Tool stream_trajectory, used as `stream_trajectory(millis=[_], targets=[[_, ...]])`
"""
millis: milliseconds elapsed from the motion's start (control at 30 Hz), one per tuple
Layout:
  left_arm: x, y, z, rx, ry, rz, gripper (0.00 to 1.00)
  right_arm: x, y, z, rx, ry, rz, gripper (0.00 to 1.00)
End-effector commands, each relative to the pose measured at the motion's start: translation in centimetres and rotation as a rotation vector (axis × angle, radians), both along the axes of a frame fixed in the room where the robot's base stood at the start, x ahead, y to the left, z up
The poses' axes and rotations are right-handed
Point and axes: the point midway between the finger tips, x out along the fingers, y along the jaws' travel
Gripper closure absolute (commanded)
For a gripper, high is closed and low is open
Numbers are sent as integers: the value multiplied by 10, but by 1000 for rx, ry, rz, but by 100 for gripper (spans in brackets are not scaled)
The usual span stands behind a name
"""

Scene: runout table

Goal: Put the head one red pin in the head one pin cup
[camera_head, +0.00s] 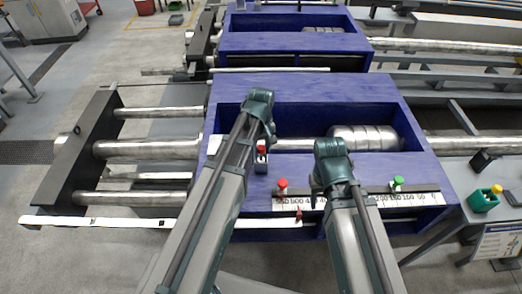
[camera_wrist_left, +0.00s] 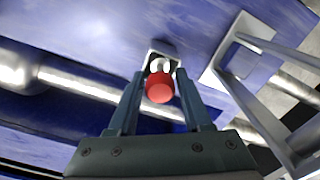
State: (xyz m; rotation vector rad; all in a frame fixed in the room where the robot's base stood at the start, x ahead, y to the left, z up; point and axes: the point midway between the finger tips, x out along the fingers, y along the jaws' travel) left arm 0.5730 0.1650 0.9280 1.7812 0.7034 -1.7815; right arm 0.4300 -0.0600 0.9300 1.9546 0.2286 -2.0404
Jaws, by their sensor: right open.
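A red pin (camera_head: 262,149) stands upright at a small dark cup (camera_head: 261,166) on the blue frame's front beam; how deep it sits is not clear. In the left wrist view the red pin (camera_wrist_left: 160,88) lies between my left gripper's (camera_wrist_left: 160,73) fingers, with a narrow gap showing beside it. White parts and a pale square opening (camera_wrist_left: 163,60) show behind it. In the head view my left gripper (camera_head: 260,104) is above and behind the pin, its fingers mostly hidden. My right gripper (camera_head: 331,158) is over the front beam, right of the cup, its fingertips hidden.
A white scale (camera_head: 350,201) runs along the front beam with a red knob (camera_head: 282,184) and a green knob (camera_head: 397,182). A steel roller (camera_head: 364,138) lies in the frame's opening.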

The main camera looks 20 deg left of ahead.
Motion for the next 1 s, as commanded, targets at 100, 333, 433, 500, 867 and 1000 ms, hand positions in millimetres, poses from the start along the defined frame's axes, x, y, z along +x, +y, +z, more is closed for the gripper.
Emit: stream_trajectory(millis=[100, 333, 433, 500, 867, 1000], targets=[[0, 0, 0, 0, 0, 0, 31, 0, 0, 0, 0, 0, 0, 50], [0, 0, 0, 0, 0, 0, 31, 0, 0, 0, 0, 0, 0, 50], [0, 0, 2, 0, 0, 0, 31, 0, 0, 2, 0, 0, 0, 50], [0, 0, 4, 0, 0, 0, 31, 0, 0, 4, 0, 0, 0, 50], [0, 0, 41, 0, 0, 0, 31, 0, 0, 41, 0, 0, 0, 50], [0, 0, 63, 0, 0, 0, 31, 0, 0, 63, 0, 0, 0, 50]])
